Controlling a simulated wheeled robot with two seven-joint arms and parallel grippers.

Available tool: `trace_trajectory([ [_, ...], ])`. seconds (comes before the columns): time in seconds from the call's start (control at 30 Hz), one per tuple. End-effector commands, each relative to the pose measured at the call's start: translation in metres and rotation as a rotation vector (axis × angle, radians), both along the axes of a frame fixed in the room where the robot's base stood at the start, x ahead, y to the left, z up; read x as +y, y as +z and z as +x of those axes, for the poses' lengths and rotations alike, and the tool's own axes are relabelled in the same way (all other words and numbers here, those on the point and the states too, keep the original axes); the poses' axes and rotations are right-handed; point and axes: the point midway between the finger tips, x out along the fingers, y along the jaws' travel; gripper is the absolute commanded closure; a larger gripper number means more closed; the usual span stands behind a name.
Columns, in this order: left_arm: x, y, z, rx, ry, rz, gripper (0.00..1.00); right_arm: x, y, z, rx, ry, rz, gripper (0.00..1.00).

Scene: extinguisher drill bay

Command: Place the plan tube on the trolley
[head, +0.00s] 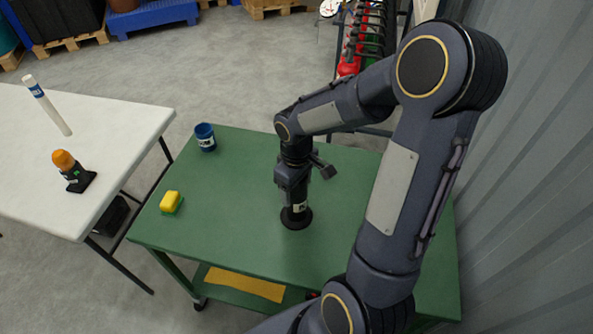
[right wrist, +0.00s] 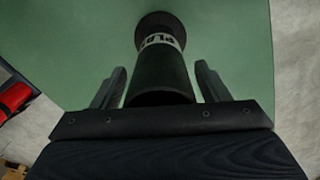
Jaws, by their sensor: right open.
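The plan tube is a dark cylinder (head: 298,213) with a white label, upright on its wide round foot on the green trolley top (head: 235,225). In the right wrist view the tube (right wrist: 160,70) shows label letters that read "PLA", the rest cut off by the curve. My right gripper (head: 294,190) is above it, pointing down. Its two fingers (right wrist: 161,78) are open, one on each side of the tube's upper part, with gaps visible. My left gripper is not in view.
On the trolley stand a blue cup (head: 205,137) and a yellow-green sponge-like block (head: 171,202). A white table (head: 110,140) at left holds a white tube (head: 47,105) and an orange-topped bottle (head: 70,170). A grey corrugated wall (head: 530,170) lies close on the right.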

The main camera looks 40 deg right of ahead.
Motion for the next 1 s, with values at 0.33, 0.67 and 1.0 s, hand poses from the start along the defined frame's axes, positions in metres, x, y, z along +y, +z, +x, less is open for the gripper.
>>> trace_trajectory([
  [0.33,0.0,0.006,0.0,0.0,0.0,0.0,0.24,0.0,0.074,0.001,-0.007,0.0,-0.001,0.31],
  [0.67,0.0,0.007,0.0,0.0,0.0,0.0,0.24,0.001,0.113,-0.002,-0.008,-0.003,0.004,0.31],
  [1.0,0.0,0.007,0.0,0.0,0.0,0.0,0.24,0.048,0.143,-0.077,-0.229,-0.206,0.189,0.31],
])
